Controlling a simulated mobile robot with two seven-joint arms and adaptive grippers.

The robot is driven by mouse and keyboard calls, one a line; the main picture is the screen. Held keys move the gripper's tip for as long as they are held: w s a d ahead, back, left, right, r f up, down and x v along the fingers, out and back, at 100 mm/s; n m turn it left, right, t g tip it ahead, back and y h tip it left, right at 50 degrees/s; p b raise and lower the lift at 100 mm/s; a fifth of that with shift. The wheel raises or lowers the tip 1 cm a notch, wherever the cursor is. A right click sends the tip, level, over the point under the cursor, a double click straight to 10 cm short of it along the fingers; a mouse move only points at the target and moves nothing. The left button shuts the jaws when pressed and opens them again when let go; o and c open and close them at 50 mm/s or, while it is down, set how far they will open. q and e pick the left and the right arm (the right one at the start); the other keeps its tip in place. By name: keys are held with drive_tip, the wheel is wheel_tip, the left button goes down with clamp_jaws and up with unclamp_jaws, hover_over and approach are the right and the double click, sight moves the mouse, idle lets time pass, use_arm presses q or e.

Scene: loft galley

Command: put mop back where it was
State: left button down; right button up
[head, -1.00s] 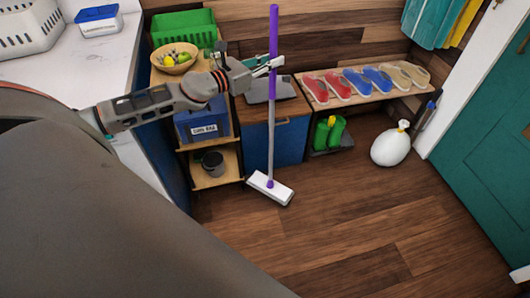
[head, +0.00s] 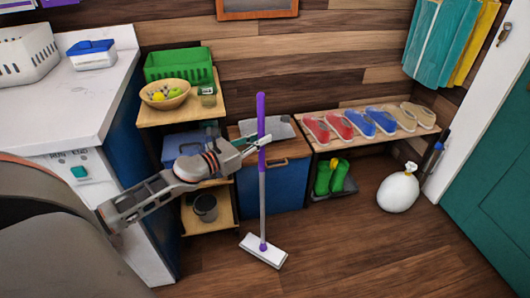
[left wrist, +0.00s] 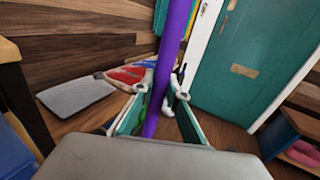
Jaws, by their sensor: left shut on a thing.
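The mop has a purple upper handle (head: 261,120), a grey lower shaft and a flat white head (head: 263,250). It stands nearly upright in front of the blue cabinet, its head at the floor; I cannot tell whether it touches. My left gripper (head: 262,142) is shut on the purple handle, partway up. In the left wrist view the handle (left wrist: 172,60) runs between the two fingers (left wrist: 160,92). My right gripper is not in view.
A blue cabinet (head: 272,186) and an open shelf (head: 208,222) stand behind the mop. A shoe bench (head: 370,136) carries several pairs of shoes. A tied white bag (head: 398,192) sits near the teal door (head: 490,190). The wooden floor (head: 350,255) in front is clear.

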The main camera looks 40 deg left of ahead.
sight(261, 149)
use_arm(q)
wheel_tip(261, 149, down, 4)
drive_tip(key=shift+f+b, duration=0.1)
drive_tip(key=shift+b, duration=0.9)
drive_tip(key=shift+f, duration=0.25)
drive_tip(key=c, duration=2.4)
unclamp_jaws()
drive_tip(key=shift+f+b, duration=0.1)
drive_tip(key=shift+b, duration=0.2)
drive_tip(key=o, duration=0.4)
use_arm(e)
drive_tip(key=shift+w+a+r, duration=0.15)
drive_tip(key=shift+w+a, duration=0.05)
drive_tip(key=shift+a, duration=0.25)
